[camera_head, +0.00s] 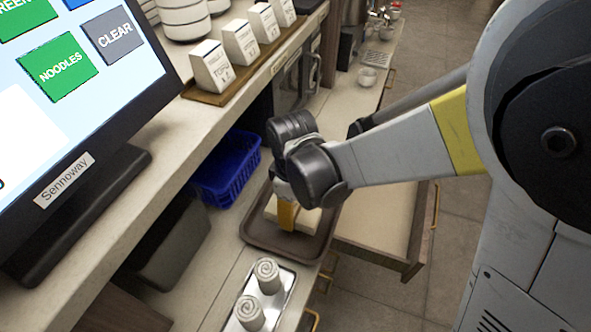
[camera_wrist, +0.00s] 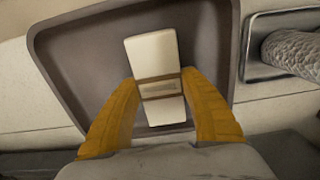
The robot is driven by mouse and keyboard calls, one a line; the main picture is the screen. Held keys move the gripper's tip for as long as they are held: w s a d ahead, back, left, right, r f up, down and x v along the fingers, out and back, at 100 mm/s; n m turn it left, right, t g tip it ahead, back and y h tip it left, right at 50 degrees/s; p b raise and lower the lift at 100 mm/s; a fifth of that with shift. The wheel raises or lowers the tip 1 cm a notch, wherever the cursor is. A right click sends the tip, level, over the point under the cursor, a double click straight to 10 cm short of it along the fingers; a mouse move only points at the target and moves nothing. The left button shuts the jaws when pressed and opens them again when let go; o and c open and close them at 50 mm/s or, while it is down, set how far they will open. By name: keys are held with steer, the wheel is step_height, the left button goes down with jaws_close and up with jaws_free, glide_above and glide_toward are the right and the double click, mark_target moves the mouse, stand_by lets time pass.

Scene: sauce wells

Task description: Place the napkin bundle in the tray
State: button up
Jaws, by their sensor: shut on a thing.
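The napkin bundle (camera_wrist: 152,57) is a white block with a tan band around its middle. In the wrist view it is between the two yellow fingers of my gripper (camera_wrist: 163,95), which are shut on it at the band. The brown tray (camera_wrist: 75,55) lies directly behind the bundle in this view. In the head view my gripper (camera_head: 287,216) is over the tray (camera_head: 262,238), and the pale bundle (camera_head: 307,217) shows beside the yellow finger. I cannot tell whether the bundle touches the tray floor.
A metal tray (camera_head: 280,299) with rolled towels (camera_head: 268,276) is close to the brown tray's near side. A blue basket (camera_head: 228,168) stands behind it. An open drawer (camera_head: 380,225) is at right. The order screen (camera_head: 75,80) and a raised shelf with boxes (camera_head: 240,42) are at left.

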steer(key=shift+f, duration=0.15)
steer(key=o, duration=1.1)
steer(key=shift+o, duration=0.2)
steer(key=shift+r, duration=0.2)
step_height(320, 180, up, 12)
steer(key=p, duration=0.5)
steer(key=s+d+r+m+t, duration=0.2)
steer(key=d+m, duration=0.5)
steer(key=d, duration=0.4)
steer(key=s+d+r+m+t, duration=0.2)
steer(key=d+r+m+t, duration=0.3)
steer(key=d, duration=0.6)
steer(key=shift+s+r+m, duration=0.4)
steer(key=shift+r+m, duration=0.4)
steer(key=shift+m, duration=0.3)
